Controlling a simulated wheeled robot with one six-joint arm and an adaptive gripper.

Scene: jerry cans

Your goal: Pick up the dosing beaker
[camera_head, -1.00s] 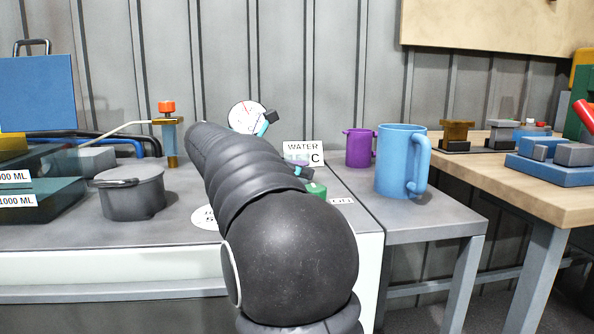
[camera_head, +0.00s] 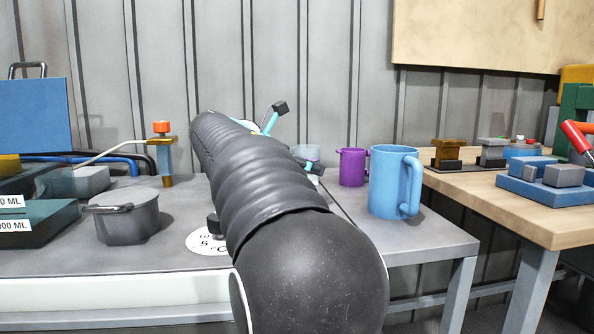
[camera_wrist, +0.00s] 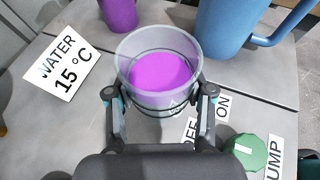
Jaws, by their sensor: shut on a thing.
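The dosing beaker (camera_wrist: 160,65) is a clear, see-through cup with bright purple content, seen from above in the wrist view. My gripper (camera_wrist: 158,94) is shut on it, one finger on each side of its wall. In the head view the beaker (camera_head: 308,154) shows only in part behind my arm, with the gripper's teal-marked fingers (camera_head: 292,146) near it. My arm hides most of the gripper there. Whether the beaker's base touches the grey top below cannot be told.
A blue mug (camera_head: 394,182) and a purple cup (camera_head: 353,167) stand close to the right. A "WATER 15 °C" label (camera_wrist: 62,68) and a green knob (camera_wrist: 245,151) lie near the beaker. A grey lidded pot (camera_head: 126,217) stands left.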

